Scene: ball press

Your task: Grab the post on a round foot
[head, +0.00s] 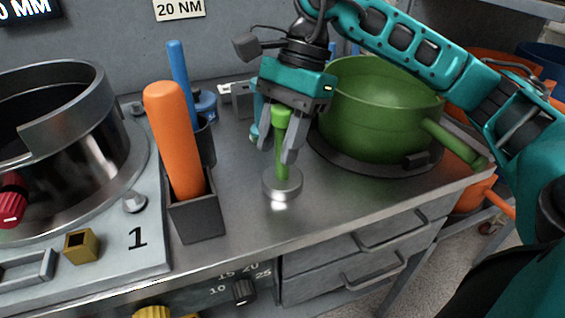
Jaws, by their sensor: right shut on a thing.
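The post (281,169) is green and upright, on a round grey metal foot (282,186) resting on or just above the metal counter. My right gripper (280,150) reaches down from above with teal housing and grey fingers. Its fingers stand on either side of the post and are shut on it. The post's top shows between the fingers, just below the gripper body. My left gripper is not in the head view.
A green pot (375,105) with a side handle stands close right of the gripper. An orange-handled tool (174,135) stands in a dark square holder (196,212) to the left. A large metal press drum (70,150) fills the far left. The counter front is clear.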

